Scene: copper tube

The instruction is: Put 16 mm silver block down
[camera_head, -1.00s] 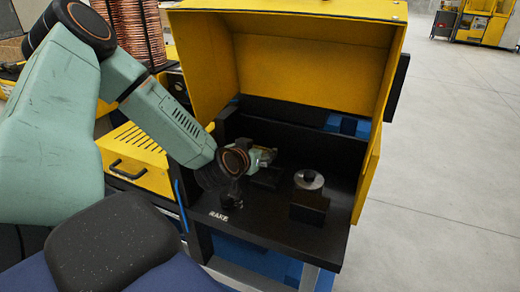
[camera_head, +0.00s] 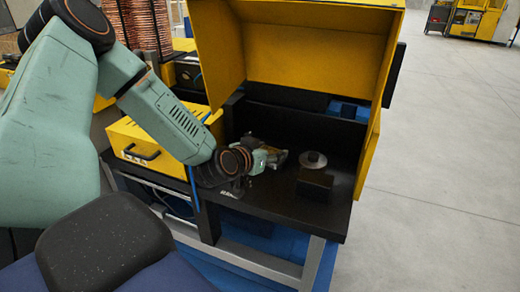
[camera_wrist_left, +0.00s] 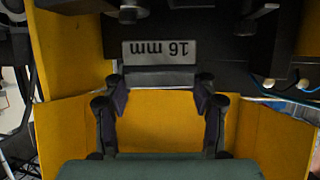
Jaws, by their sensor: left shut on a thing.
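My right gripper is not in view.
The round silver piece (camera_head: 312,160) tops a dark block (camera_head: 315,182) on the black bed (camera_head: 275,195). The yellow hood (camera_head: 310,45) encloses the back and sides. A yellow box with a black handle (camera_head: 150,140) stands left. Open floor (camera_head: 450,150) lies right.

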